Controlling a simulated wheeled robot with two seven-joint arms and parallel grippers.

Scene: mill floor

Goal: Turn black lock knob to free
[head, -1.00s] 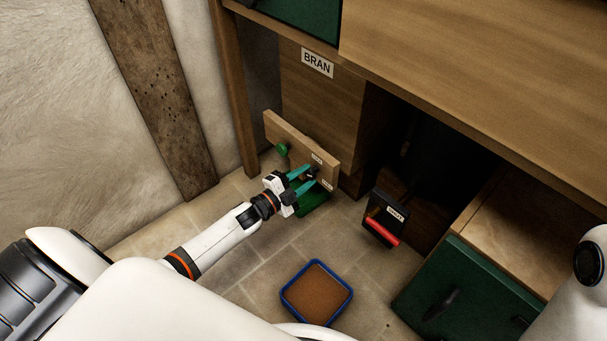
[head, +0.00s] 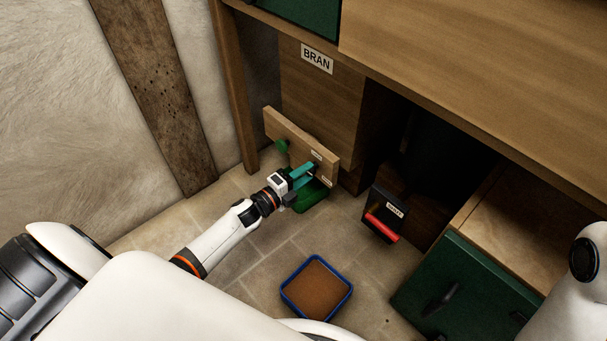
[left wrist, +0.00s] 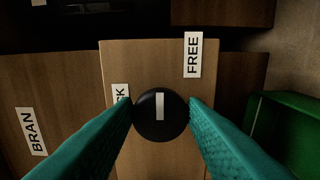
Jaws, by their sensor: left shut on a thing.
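The black lock knob (left wrist: 160,115) is round with a white bar mark pointing up in the left wrist view. It sits on a wooden board (left wrist: 115,60). The FREE label (left wrist: 193,55) is above and right of the knob. Another label (left wrist: 121,93), partly hidden and ending in "CK", is at its left. The mark points between the two labels. My left gripper (head: 309,171) is shut on the knob, with one teal finger on each side. In the head view its fingers hide the knob. My right gripper is not in view.
A dark box with a red handle (head: 382,229) stands to the right. A blue-rimmed tray (head: 284,291) lies on the floor. A wooden bench top (head: 480,75) overhangs the right.

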